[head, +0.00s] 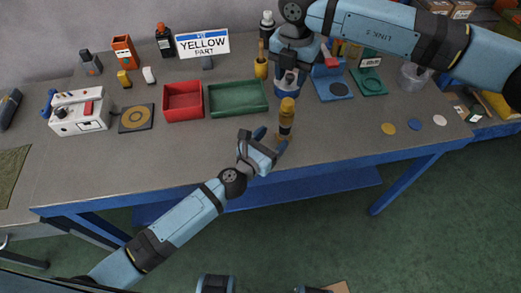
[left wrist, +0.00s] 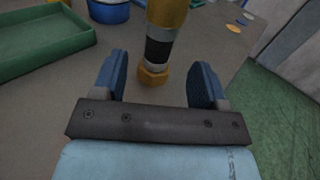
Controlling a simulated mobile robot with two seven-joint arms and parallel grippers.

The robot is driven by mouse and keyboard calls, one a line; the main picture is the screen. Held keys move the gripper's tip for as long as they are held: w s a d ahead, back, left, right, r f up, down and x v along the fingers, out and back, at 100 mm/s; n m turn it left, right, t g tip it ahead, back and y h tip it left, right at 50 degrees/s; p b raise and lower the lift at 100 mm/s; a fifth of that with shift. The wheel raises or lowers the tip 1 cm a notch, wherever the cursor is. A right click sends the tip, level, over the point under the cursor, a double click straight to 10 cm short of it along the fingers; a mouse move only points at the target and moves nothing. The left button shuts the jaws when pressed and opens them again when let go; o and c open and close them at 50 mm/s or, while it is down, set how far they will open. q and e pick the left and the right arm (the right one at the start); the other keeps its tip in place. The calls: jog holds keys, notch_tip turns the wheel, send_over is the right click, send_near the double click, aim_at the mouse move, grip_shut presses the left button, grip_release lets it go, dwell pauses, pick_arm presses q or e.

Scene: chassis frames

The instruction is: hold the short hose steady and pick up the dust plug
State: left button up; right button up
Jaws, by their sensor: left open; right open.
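The short hose (head: 286,118) stands upright on the table near its front edge. It has a black middle, a yellow upper part (head: 288,104) and a brass hex foot. I cannot tell whether the yellow top is the dust plug. In the left wrist view the hose (left wrist: 159,50) stands ahead, between the lines of the two fingers, its top cut off. My left gripper (head: 271,139) is open and empty, low at the front left of the hose, apparently not touching it. My right gripper (head: 289,79) is open, pointing down just behind and above the hose; its fingertips are partly hard to make out.
Green (head: 239,97) and red (head: 183,101) trays lie left of the hose. A blue stand (head: 331,86) and a green stand (head: 369,81) are at the right. A blue round container (left wrist: 108,11) is behind the hose. Coloured discs lie right; the table's front edge is close.

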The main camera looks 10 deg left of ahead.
aim_at(288, 101)
pick_arm(q)
jog(key=x, duration=0.7)
jog(key=shift+w+d, duration=0.1)
jog(key=shift+c, duration=0.4)
jog(key=c, duration=1.1)
jog(key=shift+o, duration=0.2)
pick_arm(e)
jog(key=o, duration=0.4)
jog(key=shift+r, duration=0.15)
jog(key=f, duration=0.4)
jog(key=shift+w+d+f, duration=0.1)
jog(key=shift+w+d, duration=0.05)
jog(key=shift+w, duration=0.1)
jog(key=shift+s+f, duration=0.15)
jog(key=shift+f, duration=1.2)
jog(key=shift+s+f, duration=0.1)
jog(key=shift+f, duration=1.2)
